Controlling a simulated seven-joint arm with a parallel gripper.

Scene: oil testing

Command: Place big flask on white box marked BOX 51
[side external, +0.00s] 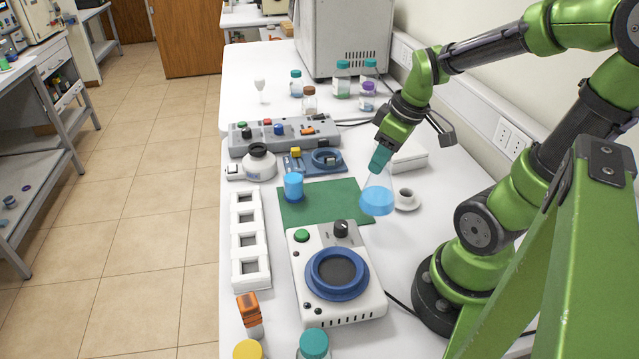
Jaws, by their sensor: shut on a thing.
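My gripper (384,148) is shut on the teal top of the big flask (377,198), a clear conical flask with blue liquid in its lower part. The flask hangs slightly tilted over the right edge of the green mat (325,205); I cannot tell its exact height above the table. A white box (410,157) lies flat just behind and to the right of my gripper, near the wall. The gripper and flask partly hide it, and no marking on it is readable.
A cup on a saucer (406,197) stands right beside the flask. A hotplate (337,274) is in front, a white rack (249,240) at left. Several capped bottles (342,80) stand behind.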

